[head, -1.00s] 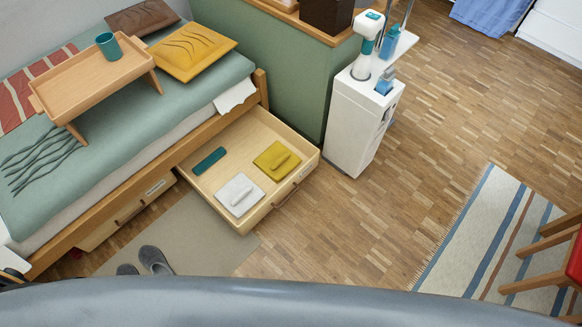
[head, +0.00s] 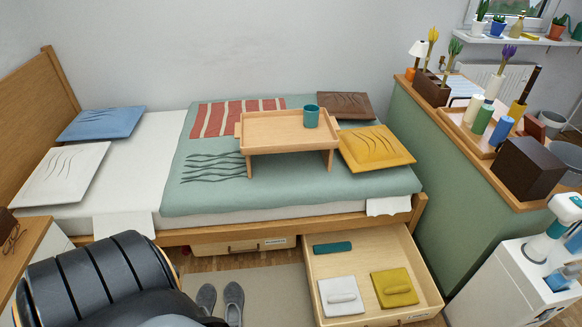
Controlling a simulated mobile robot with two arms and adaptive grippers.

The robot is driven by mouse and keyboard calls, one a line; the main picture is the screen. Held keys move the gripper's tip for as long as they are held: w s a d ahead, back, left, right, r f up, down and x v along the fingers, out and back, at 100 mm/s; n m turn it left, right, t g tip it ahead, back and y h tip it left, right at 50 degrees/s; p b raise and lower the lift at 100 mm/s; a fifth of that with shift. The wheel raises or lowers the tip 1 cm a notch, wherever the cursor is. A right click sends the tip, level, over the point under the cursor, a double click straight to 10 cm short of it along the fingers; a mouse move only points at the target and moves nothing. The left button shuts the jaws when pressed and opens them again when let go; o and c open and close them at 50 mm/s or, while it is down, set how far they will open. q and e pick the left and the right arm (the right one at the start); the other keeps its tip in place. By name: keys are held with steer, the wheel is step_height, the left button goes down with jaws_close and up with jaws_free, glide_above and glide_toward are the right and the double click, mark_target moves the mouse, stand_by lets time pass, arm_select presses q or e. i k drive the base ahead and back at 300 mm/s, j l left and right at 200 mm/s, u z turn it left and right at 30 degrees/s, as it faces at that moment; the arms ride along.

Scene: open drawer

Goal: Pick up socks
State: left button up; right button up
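The open drawer (head: 435,305) under the bed holds a white folded item (head: 335,307), a mustard yellow folded item (head: 405,299) and a dark teal flat item (head: 332,247). The white and yellow ones lie side by side near the drawer's front, each with a small roll of the same colour on top. The teal one lies toward the back left. I cannot tell whether any of these are socks. Neither of my grippers is in the head view. A dark ribbed part of my own body fills the lower left.
The bed (head: 190,213) carries a wooden tray table (head: 270,122) with a teal cup (head: 311,116). Grey slippers (head: 233,302) stand on a beige rug (head: 270,286) left of the drawer. A green partition (head: 430,150) and a white unit (head: 500,285) stand at the right.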

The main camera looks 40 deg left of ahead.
mark_target(184, 250)
steer(key=u, duration=2.45)
steer(key=i+j+z, duration=0.1)
steer(key=z, duration=0.35)
steer(key=j+z, duration=0.2)
steer(key=z, duration=0.25)
steer(key=j+z, duration=0.2)
steer(key=z, duration=0.25)
steer(key=i, duration=0.05)
